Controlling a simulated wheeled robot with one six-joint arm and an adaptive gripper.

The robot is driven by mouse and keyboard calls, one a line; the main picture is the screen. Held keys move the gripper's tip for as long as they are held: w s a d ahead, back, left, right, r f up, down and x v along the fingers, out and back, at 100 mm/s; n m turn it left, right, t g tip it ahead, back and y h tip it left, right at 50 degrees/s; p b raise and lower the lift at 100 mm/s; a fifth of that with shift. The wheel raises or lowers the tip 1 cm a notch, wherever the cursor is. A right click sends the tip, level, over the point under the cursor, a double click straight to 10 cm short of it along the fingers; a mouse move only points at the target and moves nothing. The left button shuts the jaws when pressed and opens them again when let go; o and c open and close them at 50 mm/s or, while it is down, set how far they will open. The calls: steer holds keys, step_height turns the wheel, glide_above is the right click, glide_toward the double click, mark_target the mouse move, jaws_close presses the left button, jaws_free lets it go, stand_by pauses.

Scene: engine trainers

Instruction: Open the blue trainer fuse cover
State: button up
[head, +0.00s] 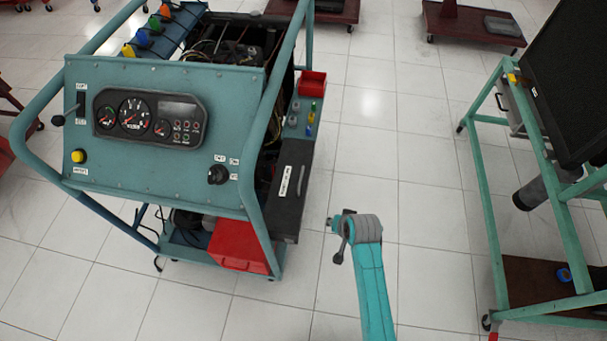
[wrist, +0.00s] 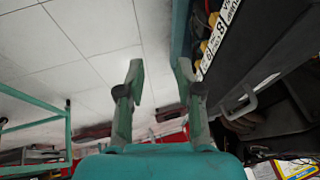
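The blue-teal trainer (head: 150,180) stands at the left in the head view, with gauges on its sloping panel. A black box-like cover with a white label (head: 292,185), which looks like the fuse cover, is on its right side and appears closed. In the wrist view, a dark panel (wrist: 262,62) with a white label and a metal handle (wrist: 240,102) lies right of the fingers. My gripper (wrist: 158,75) is open and empty, its two fingers apart and not touching the handle. In the head view, my arm's end is right of the cover, with floor showing between.
A red tray (head: 312,84) and small coloured parts sit on the trainer's side shelf behind the cover. A red box (head: 240,247) is low at its front. A green frame stand (head: 490,190) with a dark screen is at the right. Tiled floor lies between.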

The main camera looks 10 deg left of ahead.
steer(key=w+a+r+g, duration=0.2)
steer(key=w+a+r, duration=0.3)
steer(key=w+r, duration=0.15)
steer(key=g, duration=0.3)
glide_toward(301, 178)
steer(key=shift+n, duration=0.3)
steer(key=x, duration=0.8)
jaws_close()
